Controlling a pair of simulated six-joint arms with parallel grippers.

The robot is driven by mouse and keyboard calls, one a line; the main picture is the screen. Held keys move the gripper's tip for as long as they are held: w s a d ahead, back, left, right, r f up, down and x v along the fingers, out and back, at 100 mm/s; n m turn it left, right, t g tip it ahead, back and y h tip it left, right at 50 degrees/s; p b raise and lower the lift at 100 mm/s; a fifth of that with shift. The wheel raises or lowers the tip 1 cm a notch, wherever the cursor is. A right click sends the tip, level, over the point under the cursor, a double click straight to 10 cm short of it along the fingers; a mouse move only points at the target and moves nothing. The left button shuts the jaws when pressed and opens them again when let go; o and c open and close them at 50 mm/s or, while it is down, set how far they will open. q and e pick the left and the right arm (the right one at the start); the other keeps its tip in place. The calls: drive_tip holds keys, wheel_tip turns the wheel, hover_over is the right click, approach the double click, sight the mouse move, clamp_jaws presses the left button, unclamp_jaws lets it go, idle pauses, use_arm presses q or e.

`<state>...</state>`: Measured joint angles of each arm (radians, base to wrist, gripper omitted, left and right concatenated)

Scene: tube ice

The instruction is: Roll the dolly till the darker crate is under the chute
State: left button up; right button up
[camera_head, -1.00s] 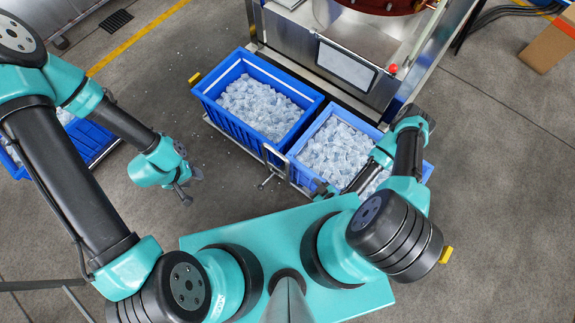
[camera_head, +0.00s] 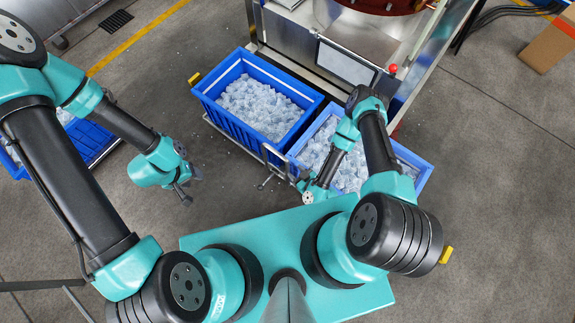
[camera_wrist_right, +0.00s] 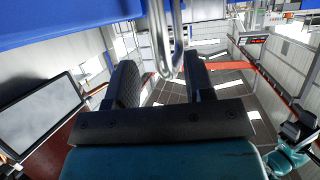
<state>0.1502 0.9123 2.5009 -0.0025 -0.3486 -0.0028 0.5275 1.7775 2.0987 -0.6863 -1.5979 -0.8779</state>
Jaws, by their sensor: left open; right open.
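The darker blue crate (camera_head: 228,117), full of ice, sits on the left part of the dolly (camera_head: 215,124). A lighter blue crate (camera_head: 412,160), also full of ice, sits to its right, partly hidden by my right arm. The dolly's metal handle (camera_head: 266,160) stands at the near side of the crates. My right gripper (camera_head: 303,183) is low beside it. In the right wrist view a metal bar (camera_wrist_right: 177,40) runs down between the open fingers of my right gripper (camera_wrist_right: 160,75); I cannot tell if they touch. My left gripper (camera_head: 190,186) is open and empty. I cannot pick out the chute.
The steel machine (camera_head: 300,45) with a screen (camera_head: 346,66) and red knob (camera_head: 393,69) stands just behind the crates. Another blue crate (camera_head: 98,138) lies at the left behind my left arm. A cardboard box (camera_head: 548,48) is far right. Floor at right is clear.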

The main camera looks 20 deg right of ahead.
sight(287, 166)
drive_tip(key=x, duration=0.6)
drive_tip(key=shift+w+a, duration=0.15)
drive_tip(key=shift+w, duration=0.05)
clamp_jaws()
idle(0.4)
